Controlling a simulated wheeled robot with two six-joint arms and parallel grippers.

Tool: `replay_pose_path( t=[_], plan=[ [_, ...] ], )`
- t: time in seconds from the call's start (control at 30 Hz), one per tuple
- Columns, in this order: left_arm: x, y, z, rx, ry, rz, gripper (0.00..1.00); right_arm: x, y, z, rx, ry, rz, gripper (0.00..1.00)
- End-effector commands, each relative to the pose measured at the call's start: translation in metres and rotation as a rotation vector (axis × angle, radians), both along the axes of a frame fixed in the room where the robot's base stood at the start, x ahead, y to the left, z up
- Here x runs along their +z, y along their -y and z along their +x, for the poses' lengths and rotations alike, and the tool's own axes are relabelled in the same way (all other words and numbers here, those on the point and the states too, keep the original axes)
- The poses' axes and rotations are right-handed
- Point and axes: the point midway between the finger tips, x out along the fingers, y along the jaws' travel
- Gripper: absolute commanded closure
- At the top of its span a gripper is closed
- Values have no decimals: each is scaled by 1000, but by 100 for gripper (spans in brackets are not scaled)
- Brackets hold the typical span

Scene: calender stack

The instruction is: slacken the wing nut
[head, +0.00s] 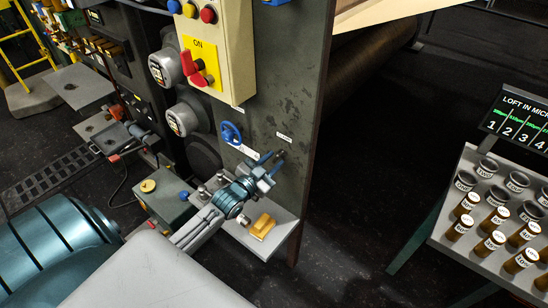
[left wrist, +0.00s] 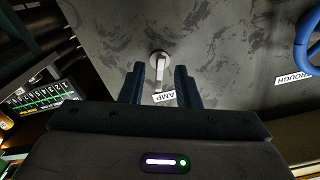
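The wing nut (left wrist: 159,60) shows in the left wrist view as a pale metal piece with a round base, on the grey panel. A white label ending in "AMP" (left wrist: 165,97) lies close to it, partly hidden by a finger. My left gripper (left wrist: 161,88) is open, and the wing nut lies beyond and between its two fingertips. Whether the fingers touch it I cannot tell. In the head view my left gripper (head: 275,157) is close to the grey panel (head: 290,90), and I cannot make out the wing nut there. My right gripper is not in view.
A blue handwheel (head: 230,133) is on the panel left of the gripper. A control box (head: 220,50) is above. A shelf with a yellow block (head: 263,226) is below the gripper. A rack of labelled pots (head: 495,220) stands at right, with open floor between.

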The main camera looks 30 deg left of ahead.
Motion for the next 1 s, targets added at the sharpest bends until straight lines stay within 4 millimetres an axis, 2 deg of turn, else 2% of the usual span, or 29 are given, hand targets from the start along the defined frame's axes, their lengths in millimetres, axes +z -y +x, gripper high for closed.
replay_pose_path(
  t=[0.03, 0.33, 0.5, 0.63, 1.0],
  plan=[
    [7, 0, -5, 0, -3, 0, 71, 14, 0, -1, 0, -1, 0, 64],
    [7, -3, -45, -2, -6, -1, 71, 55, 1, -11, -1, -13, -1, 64],
    [2, -6, -76, -2, -5, -1, 71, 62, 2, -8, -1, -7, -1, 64],
    [0, -7, -91, -3, -3, 0, 71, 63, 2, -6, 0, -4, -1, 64],
    [0, -7, -98, -2, -1, 0, 71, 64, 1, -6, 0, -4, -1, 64]
  ],
)
